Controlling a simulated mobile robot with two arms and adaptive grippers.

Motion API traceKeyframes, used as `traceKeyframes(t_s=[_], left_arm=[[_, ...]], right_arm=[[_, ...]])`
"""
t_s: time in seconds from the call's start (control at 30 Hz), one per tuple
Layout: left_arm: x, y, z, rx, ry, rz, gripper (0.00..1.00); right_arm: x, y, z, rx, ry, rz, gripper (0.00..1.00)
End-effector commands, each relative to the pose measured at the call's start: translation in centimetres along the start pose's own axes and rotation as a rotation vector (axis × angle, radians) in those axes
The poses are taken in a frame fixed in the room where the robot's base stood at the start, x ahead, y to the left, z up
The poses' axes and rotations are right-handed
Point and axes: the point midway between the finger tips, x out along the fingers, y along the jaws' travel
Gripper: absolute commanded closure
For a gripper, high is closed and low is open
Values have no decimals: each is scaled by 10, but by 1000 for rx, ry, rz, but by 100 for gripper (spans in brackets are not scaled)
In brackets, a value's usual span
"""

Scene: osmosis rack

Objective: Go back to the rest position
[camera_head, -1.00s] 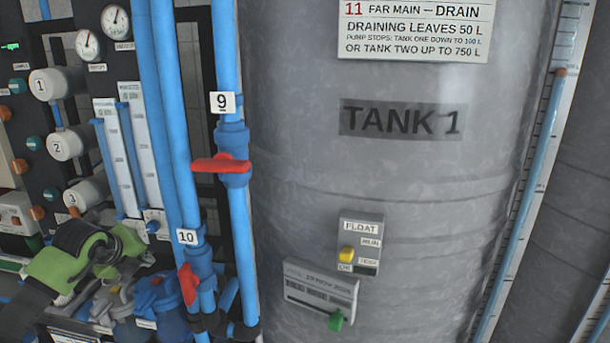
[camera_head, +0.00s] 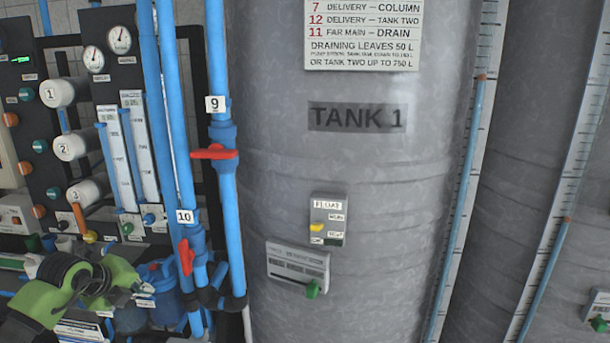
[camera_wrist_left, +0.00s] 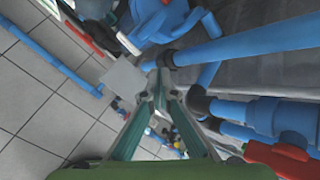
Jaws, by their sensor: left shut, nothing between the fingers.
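My left gripper (camera_head: 140,287) is in the lower left of the head view, on its green and black arm. It is low in front of the blue pipes and the rack's lower fittings. In the left wrist view its two fingers (camera_wrist_left: 159,92) come together at the tips, with nothing between them. My right gripper is in neither view.
Blue pipes 9 and 10 with red valve handles (camera_head: 214,152) (camera_head: 187,257) stand just right of my left gripper. Grey Tank 1 (camera_head: 400,215) fills the middle. The rack panel (camera_head: 32,150) with gauges and knobs is behind at left. Tiled floor (camera_wrist_left: 40,115) shows below.

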Motion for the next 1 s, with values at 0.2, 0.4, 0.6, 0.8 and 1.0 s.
traceKeyframes(t_s=[0.2,0.4,0.6,0.8,1.0], left_arm=[[35,1,-57,-65,159,-92,100],[73,4,-132,-226,344,-236,100],[120,35,-211,-614,460,-400,100],[169,138,-272,-1108,348,-382,100],[190,270,-343,-1456,152,-194,100]], right_arm=[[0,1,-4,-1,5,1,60],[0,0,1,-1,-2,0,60],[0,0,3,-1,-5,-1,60],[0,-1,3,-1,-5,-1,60],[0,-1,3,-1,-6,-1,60]])
